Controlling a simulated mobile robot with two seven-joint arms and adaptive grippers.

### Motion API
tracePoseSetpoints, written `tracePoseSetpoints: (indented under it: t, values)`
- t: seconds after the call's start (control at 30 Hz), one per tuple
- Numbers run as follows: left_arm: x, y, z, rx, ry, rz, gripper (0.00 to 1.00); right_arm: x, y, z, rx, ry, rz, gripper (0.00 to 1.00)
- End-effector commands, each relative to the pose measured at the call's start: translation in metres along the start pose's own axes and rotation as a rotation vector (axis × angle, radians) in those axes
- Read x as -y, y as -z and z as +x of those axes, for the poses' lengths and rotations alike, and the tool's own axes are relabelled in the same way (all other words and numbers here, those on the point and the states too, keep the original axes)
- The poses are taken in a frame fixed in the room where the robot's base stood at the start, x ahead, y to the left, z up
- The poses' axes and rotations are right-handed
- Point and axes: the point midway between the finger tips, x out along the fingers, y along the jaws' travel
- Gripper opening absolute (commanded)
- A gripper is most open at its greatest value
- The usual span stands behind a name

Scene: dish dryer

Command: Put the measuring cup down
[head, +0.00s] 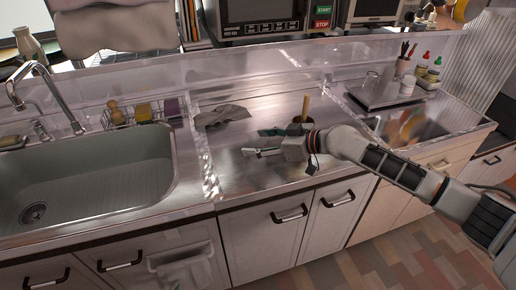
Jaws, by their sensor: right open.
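My right gripper (258,152) is low over the steel counter (230,178), to the right of the sink. Its arm comes in from the right, and its fingers point left. It is open, and I see nothing clearly held in it. I cannot make out a measuring cup for certain; the area around the fingers is small and reflective. A dark brown vessel with an upright wooden stick (305,107) stands just behind the gripper. Dark green items (273,131) lie beside it. My left gripper is not in view.
The sink (95,180) with its faucet (40,85) is on the left. A grey cloth (221,115) lies behind the gripper to the left. A wire rack (143,113) holds sponges. A metal lid or tray (375,94) is at the right. The front middle counter is clear.

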Motion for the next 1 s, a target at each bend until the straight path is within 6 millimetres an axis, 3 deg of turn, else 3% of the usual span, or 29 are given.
tracePoseSetpoints:
  t: [0.2,0.37,0.4,0.77,1.0]
  values:
    - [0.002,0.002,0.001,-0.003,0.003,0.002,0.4,-0.001,0.001,0.001,-0.001,-0.001,0.0,0.6]
    - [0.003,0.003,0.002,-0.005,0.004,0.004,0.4,-0.001,0.001,0.0,-0.001,-0.001,0.0,0.21]
    - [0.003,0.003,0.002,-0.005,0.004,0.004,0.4,-0.001,0.001,0.0,-0.001,-0.001,0.0,0.18]
    - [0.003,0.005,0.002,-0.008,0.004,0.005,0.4,-0.001,0.005,-0.002,-0.002,-0.002,-0.002,0.14]
    - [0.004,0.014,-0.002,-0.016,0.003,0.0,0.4,-0.003,0.045,-0.018,-0.006,-0.003,-0.007,0.14]
